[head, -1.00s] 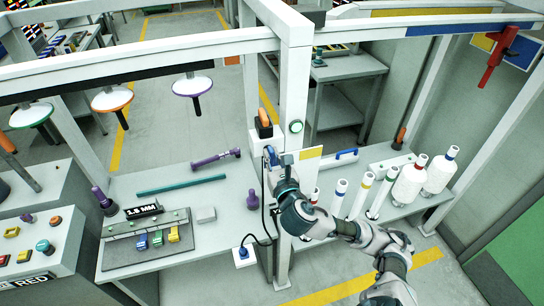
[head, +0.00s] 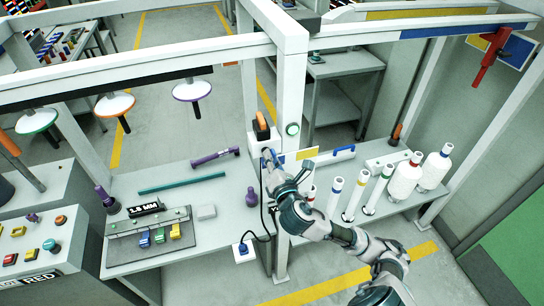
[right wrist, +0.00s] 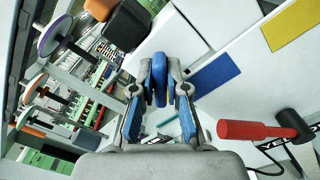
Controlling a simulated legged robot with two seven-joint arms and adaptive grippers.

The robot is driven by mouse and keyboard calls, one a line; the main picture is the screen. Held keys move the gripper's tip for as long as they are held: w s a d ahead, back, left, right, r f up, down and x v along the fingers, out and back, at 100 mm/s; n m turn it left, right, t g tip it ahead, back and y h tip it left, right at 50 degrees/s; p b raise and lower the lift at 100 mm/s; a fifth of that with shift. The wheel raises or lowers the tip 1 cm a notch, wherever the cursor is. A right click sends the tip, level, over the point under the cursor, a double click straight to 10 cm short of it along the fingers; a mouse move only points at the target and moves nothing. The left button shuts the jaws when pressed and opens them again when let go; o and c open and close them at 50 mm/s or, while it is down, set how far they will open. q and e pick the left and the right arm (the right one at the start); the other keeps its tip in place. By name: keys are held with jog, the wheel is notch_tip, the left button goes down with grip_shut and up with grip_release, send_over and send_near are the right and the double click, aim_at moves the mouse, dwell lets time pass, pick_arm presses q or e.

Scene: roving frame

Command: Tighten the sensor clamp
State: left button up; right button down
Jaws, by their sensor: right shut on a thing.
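The white sensor housing with a blue clamp lever (head: 268,158) sits on the front of the white upright post, below an orange-topped black part (head: 262,127). My right gripper (head: 273,162) reaches up to it from below right. In the right wrist view the fingers (right wrist: 160,88) are shut on a blue rounded lever end (right wrist: 159,68), which stands between the fingertips. The lever's far end and its joint are hidden. My left gripper is not in view.
A red-handled piece (right wrist: 252,130) lies close to the right finger in the wrist view. White tubes (head: 335,195) and spools (head: 405,180) stand right of the post. A black cable with a blue plug (head: 243,247) hangs below. A purple tool (head: 215,157) lies on the bench at left.

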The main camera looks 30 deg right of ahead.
jog(key=m, duration=0.2)
jog(key=m+p, duration=0.1)
jog(key=m, duration=0.1)
jog(key=shift+d+r+m, duration=0.2)
jog(key=shift+m, duration=0.2)
jog(key=shift+m+p, duration=0.85)
jog(key=shift+m, duration=1.45)
